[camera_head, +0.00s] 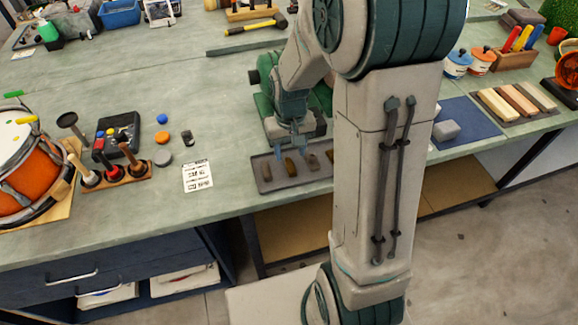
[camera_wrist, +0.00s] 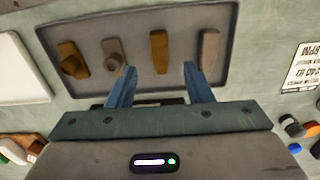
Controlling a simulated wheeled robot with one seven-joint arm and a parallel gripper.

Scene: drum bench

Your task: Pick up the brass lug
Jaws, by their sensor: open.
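A shallow grey tray (camera_wrist: 240,20) holds several lugs in a row; the tray also shows in the head view (camera_head: 278,184). In the wrist view a plain, long golden-brass lug (camera_wrist: 158,52) lies between the lines of my fingers, near their tips. It also shows in the head view (camera_head: 291,168). My gripper (camera_wrist: 160,70) is open and empty, pointing at the tray; in the head view (camera_head: 293,150) it hangs at the tray's back edge. A darker golden lug with a round bulge (camera_wrist: 73,60), a brownish lug (camera_wrist: 112,53) and a grey-brown lug (camera_wrist: 209,48) lie beside it.
A printed card (camera_head: 197,176) lies left of the tray. A rack of upright tools (camera_head: 118,172) and an orange drum (camera_head: 30,178) stand further left. A blue mat (camera_head: 470,122) lies right of my arm. The bench front edge is close to the tray.

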